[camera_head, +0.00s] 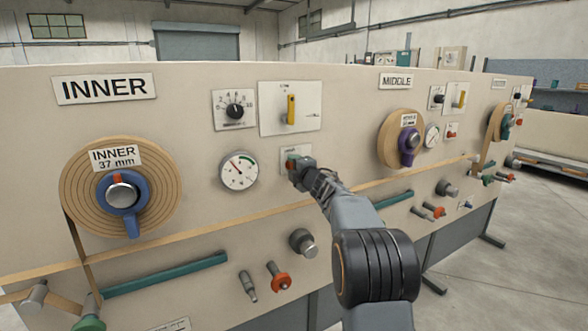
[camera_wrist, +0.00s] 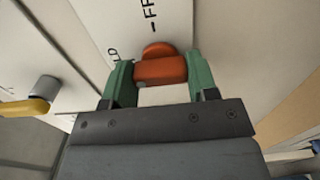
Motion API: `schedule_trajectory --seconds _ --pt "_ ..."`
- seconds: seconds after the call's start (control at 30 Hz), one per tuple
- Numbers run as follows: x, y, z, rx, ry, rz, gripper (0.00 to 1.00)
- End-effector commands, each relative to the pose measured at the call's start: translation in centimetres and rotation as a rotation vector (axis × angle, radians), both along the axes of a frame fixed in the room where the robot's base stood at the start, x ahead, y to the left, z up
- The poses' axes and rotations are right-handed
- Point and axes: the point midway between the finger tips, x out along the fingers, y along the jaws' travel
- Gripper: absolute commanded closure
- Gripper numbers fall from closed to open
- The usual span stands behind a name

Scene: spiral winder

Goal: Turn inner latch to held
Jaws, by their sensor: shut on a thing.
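The inner latch is a red-orange knob (camera_wrist: 160,70) on a small white plate (camera_head: 284,160) in the inner section, right of the round gauge. In the wrist view my gripper (camera_wrist: 160,78) has its two green fingers on either side of the knob, shut on it. The plate's lettering is partly cut off: "FR" above and "D" at the left show. In the head view my gripper (camera_head: 297,165) reaches the plate and hides most of the knob.
Above are a yellow lever (camera_head: 291,108) and a black dial (camera_head: 235,111). The gauge (camera_head: 239,171) is at the left, beside the inner spool (camera_head: 85,200). A tan strip (camera_head: 230,217) runs below my gripper. A grey knob (camera_head: 303,242) and red-collared knob (camera_head: 279,277) protrude lower down.

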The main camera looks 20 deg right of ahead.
Motion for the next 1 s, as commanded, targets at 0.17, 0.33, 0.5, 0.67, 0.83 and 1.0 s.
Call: schedule_trajectory --seconds 0.17,0.33,0.5,0.67,0.83,1.0 --pt "0.0 0.0 0.0 -0.003 0.000 0.000 0.32" --pt "0.0 0.0 0.0 -0.001 0.000 0.000 0.21" --pt "0.0 0.0 0.0 -0.001 0.000 0.000 0.21" --pt "-1.1 -0.2 0.0 0.000 0.000 -0.002 0.21" --pt "-4.1 -0.6 0.0 -0.001 -0.001 -0.003 0.21" --pt "-7.7 -1.0 0.0 -0.001 -0.001 -0.003 0.21"
